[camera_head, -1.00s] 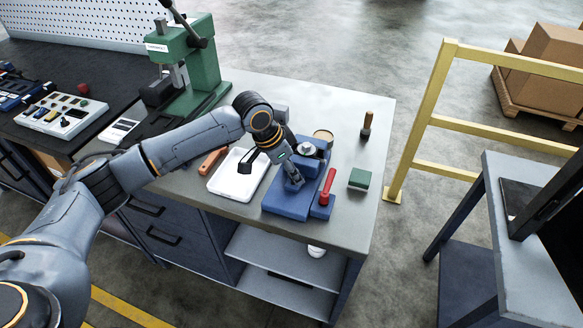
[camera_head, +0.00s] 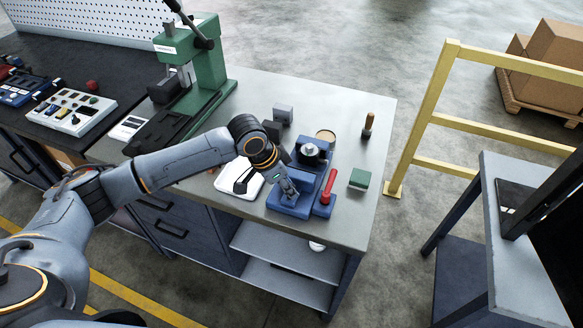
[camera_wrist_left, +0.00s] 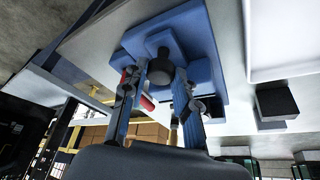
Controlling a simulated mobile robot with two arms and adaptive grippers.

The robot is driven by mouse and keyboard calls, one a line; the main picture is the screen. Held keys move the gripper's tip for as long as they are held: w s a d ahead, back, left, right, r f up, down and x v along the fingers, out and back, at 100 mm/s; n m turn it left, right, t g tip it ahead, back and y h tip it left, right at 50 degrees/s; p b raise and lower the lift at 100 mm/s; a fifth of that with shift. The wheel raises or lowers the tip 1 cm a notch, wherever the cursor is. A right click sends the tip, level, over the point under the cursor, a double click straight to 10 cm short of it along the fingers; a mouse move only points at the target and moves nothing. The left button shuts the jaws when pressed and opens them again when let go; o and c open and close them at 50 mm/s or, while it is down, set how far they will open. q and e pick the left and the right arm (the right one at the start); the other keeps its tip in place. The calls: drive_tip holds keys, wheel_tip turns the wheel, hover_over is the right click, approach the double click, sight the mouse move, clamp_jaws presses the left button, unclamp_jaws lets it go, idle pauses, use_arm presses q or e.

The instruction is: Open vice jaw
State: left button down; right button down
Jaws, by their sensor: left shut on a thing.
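The blue vice (camera_head: 283,212) sits near the front edge of the grey bench top, with a red-handled lever (camera_head: 328,186) on its right side. My left gripper (camera_head: 290,188) reaches down onto the vice from the left, beside the lever. In the left wrist view, the two fingers of the left gripper (camera_wrist_left: 162,85) are closed about a dark round part of the vice (camera_wrist_left: 160,68). The blue vice body (camera_wrist_left: 203,45) lies behind it. The fingers hide part of the vice jaw, so I cannot tell how wide it stands. My right gripper is out of view.
A white tray (camera_head: 226,180) lies left of the vice, partly behind my wrist. A green block (camera_head: 359,179) and a wooden-handled tool (camera_head: 368,125) stand to the right. A green press (camera_head: 205,65) is at the back left. A yellow rail (camera_head: 425,120) stands beyond the bench.

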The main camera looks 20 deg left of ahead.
use_arm(q)
drive_tip(key=shift+w, duration=0.15)
drive_tip(key=c, duration=1)
unclamp_jaws()
drive_tip(key=shift+c, duration=0.2)
drive_tip(key=shift+r, duration=0.1)
drive_tip(key=v, duration=1.2)
